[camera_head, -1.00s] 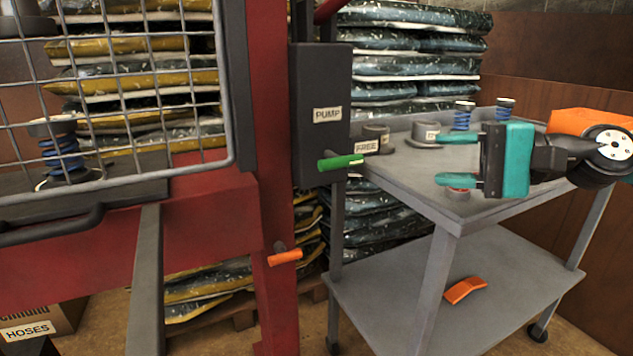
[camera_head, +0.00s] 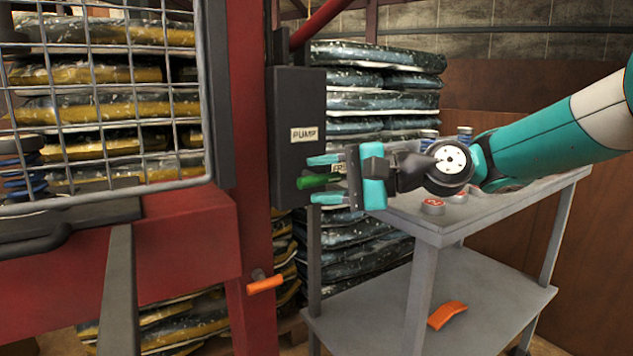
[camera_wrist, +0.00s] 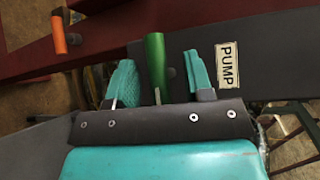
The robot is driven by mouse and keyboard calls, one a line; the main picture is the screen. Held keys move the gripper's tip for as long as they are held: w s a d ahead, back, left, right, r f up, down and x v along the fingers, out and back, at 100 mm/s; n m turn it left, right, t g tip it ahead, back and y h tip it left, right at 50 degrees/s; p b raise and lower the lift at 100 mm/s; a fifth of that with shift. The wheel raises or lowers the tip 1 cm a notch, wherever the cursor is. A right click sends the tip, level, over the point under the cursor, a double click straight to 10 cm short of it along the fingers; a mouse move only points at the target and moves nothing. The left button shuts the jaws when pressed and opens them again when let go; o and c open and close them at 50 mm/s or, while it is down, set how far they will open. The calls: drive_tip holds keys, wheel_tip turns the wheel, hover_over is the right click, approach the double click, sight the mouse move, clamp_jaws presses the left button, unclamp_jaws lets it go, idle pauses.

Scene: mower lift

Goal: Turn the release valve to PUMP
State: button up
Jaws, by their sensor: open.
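The release valve is a green lever (camera_head: 318,181) on the dark grey box (camera_head: 297,105), which is fixed to the red post. A PUMP label (camera_head: 304,134) is on the box above the lever. A second label beside the lever is mostly hidden by my gripper. My gripper (camera_head: 325,179) is open, with one teal finger above the lever and one below it. In the wrist view the green lever (camera_wrist: 155,62) stands between the two spread fingers, with a gap on each side. The PUMP label (camera_wrist: 228,65) lies beyond the right finger there.
A grey cart (camera_head: 430,235) stands right of the post, under my arm, with small round parts on top. An orange piece (camera_head: 447,314) lies on its lower shelf. An orange handle (camera_head: 264,284) sticks out low on the post. A wire mesh guard (camera_head: 100,100) is at left.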

drive_tip(key=shift+c, duration=0.4)
clamp_jaws()
drive_tip(key=shift+r+p, duration=0.1)
drive_tip(key=shift+p, duration=0.2)
drive_tip(key=h+p, duration=0.1)
drive_tip(key=n+p, duration=0.1)
drive_tip(key=p, duration=0.1)
drive_tip(key=shift+r+n+h, duration=0.3)
drive_tip(key=shift+h, duration=0.1)
drive_tip(key=n+h+p, duration=0.1)
drive_tip(key=h+p, duration=0.1)
drive_tip(key=n+t+h+p, duration=0.1)
drive_tip(key=p, duration=0.1)
drive_tip(key=shift+s+a+n+h+p, duration=0.2)
drive_tip(key=shift+n+h+p, duration=0.1)
drive_tip(key=shift+h+p, duration=0.1)
drive_tip(key=n+t+h+p, duration=0.1)
drive_tip(key=h, duration=0.1)
drive_tip(key=n+t+h, duration=0.1)
drive_tip(key=h, duration=0.1)
drive_tip(key=shift+a+f+p, duration=0.1)
drive_tip(key=shift+f+p, duration=0.05)
drive_tip(key=shift+p, duration=0.25)
drive_tip(key=shift+f+n+t+h+p, duration=0.15)
drive_tip(key=shift+n+t+h+p, duration=0.25)
drive_tip(key=shift+n+t+h, duration=0.8)
drive_tip(key=shift+h, duration=0.3)
